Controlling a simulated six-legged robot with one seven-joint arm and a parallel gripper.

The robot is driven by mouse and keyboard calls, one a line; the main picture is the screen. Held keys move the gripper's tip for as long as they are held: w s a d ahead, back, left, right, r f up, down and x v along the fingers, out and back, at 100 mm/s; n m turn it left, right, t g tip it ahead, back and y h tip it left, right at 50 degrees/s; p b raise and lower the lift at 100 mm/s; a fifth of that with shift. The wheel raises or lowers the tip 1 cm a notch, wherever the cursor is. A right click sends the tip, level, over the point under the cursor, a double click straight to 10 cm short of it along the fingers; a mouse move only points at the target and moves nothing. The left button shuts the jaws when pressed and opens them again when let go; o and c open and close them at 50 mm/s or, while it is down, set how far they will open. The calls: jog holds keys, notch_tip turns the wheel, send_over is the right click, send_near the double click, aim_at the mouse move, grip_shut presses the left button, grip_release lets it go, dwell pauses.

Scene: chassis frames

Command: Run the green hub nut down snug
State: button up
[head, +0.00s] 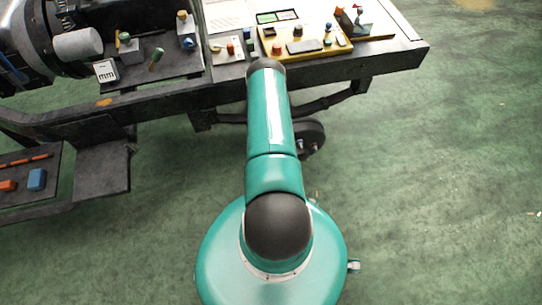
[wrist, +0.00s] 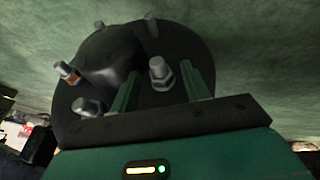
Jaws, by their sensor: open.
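In the wrist view a dark round hub (wrist: 205,50) carries several grey studs around its face. My gripper (wrist: 160,70) is open, with one green finger on each side of a grey stud with a hex nut (wrist: 161,76). The right finger is close to that nut. I cannot tell whether either finger touches it. I cannot make out a green nut. Another stud with an orange-red band (wrist: 69,74) is at the left, and a bare-looking grey stud (wrist: 88,106) is below it. In the head view the hub (head: 314,138) shows partly behind my arm, and my gripper is hidden.
A dark chassis frame (head: 400,62) crosses the top of the head view. It bears a yellow control panel (head: 335,45) and several small knobs and fittings. A low shelf (head: 103,170) juts out at the left. The green floor (head: 440,190) at the right is clear.

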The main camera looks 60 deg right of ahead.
jog(key=w+a+r+g+h, duration=0.1)
jog(key=a+r+g+h, duration=0.1)
jog(key=a+r, duration=0.6)
notch_tip(320, 180, up, 3)
jog(key=shift+w+a+f+n, duration=0.15)
jog(key=shift+a+n, duration=0.15)
jog(key=shift+a, duration=0.05)
dwell(0.7)
